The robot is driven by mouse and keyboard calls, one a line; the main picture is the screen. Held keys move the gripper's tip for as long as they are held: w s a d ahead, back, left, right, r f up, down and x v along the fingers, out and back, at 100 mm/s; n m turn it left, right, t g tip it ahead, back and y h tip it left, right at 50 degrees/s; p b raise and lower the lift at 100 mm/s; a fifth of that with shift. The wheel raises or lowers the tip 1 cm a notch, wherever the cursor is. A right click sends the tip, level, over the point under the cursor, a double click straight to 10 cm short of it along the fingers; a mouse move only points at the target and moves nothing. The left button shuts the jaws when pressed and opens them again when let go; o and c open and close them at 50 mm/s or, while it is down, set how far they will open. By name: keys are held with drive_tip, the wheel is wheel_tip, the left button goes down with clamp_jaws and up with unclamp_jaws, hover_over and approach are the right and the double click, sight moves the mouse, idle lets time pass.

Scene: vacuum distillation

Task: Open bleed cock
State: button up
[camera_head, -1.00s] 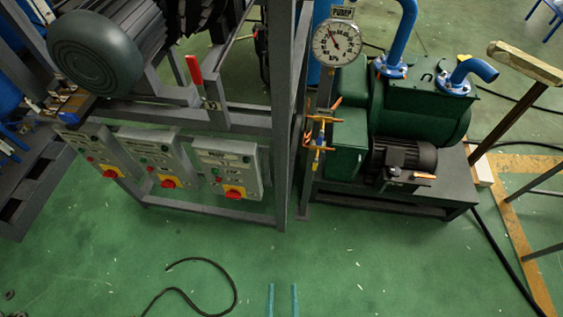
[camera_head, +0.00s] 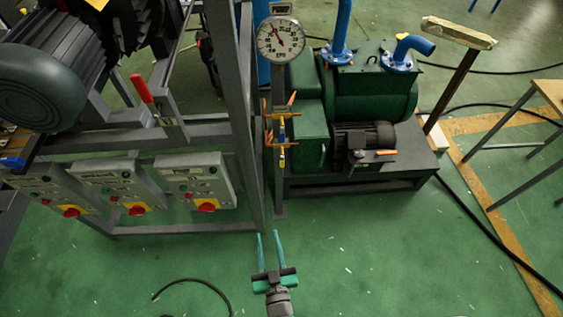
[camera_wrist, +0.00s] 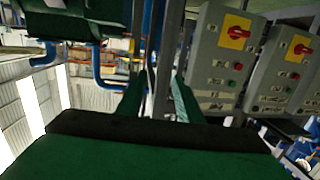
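A vertical pipe with small brass-and-orange cock handles (camera_head: 280,130) stands beside the grey frame, below the round gauge (camera_head: 281,39). There are an upper and a lower orange handle with yellow parts between them; which one is the bleed cock I cannot tell, and their exact positions are too small to read. My gripper (camera_head: 268,234) is in the lower middle of the head view, its two teal fingers apart and empty, in front of and apart from the cocks. The wrist view shows the fingers (camera_wrist: 157,95) spread, with no clear view of the cocks.
The green pump (camera_head: 370,85) with blue pipes stands right of the cocks. Control boxes (camera_head: 195,180) with red knobs hang on the grey frame at left. A black cable (camera_head: 195,281) lies on the floor. Green floor at lower right is mostly clear.

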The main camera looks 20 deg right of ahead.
drive_tip(key=w+d+f+h, duration=0.1)
drive_tip(key=w+d+f, duration=0.1)
drive_tip(key=w+d, duration=0.6)
drive_tip(key=m+h, duration=0.1)
approach(282, 163)
drive_tip(key=shift+t, duration=0.3)
drive_tip(key=x, duration=1)
drive_tip(key=shift+w+d+f, duration=0.15)
drive_tip(key=shift+w+f, duration=0.15)
clamp_jaws()
